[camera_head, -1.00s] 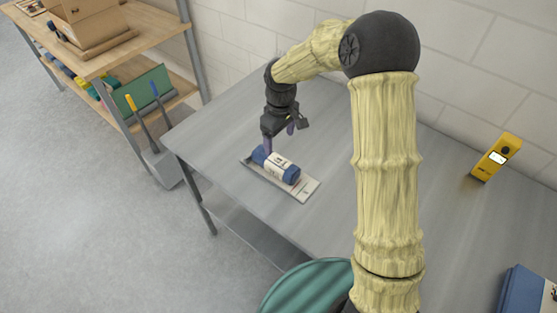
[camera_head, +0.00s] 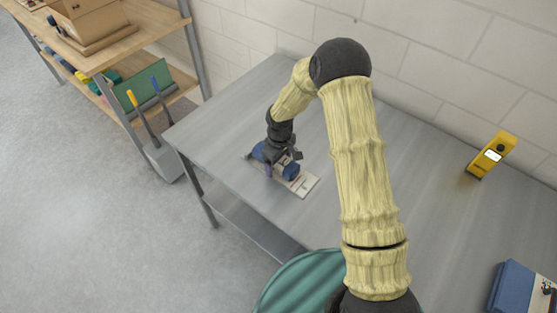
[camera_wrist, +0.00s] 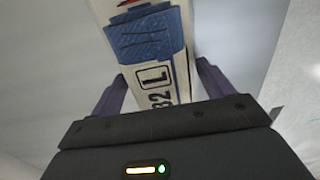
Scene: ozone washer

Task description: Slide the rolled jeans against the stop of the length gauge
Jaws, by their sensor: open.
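The gauge's stop cannot be made out clearly.
The grey metal table (camera_head: 400,210) is clear around the gauge. A yellow device (camera_head: 491,156) stands at the back right. A blue item (camera_head: 517,288) lies at the lower right. A wooden shelf (camera_head: 125,50) stands at left.

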